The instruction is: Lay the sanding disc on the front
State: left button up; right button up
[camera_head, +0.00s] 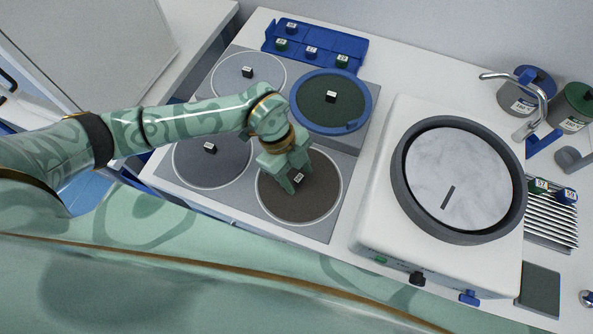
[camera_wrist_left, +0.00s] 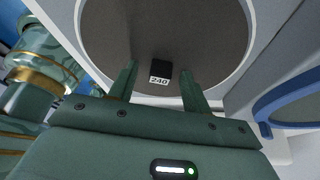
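A round brown sanding disc (camera_head: 318,203) with a pale rim lies at the front right of a grey four-place panel. A small black block marked 240 (camera_wrist_left: 160,72) stands on it; the disc also fills the top of the left wrist view (camera_wrist_left: 205,35). My left gripper (camera_head: 294,180) reaches down over this disc. Its fingers (camera_wrist_left: 159,70) are open, one on each side of the block, with gaps on both sides. My right gripper is not in view.
Grey (camera_head: 225,78), dark grey (camera_head: 205,168) and blue-ringed green (camera_head: 322,112) discs share the panel, each with a black block. At right stands a white machine (camera_head: 385,175) with a pale wheel (camera_head: 470,165) in a grey bowl. A blue rack (camera_head: 330,62) holds small blocks behind.

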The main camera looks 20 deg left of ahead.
pick_arm(q)
jog(key=p+v, duration=0.3)
jog(key=v, duration=1.3)
jog(key=shift+r, duration=0.1)
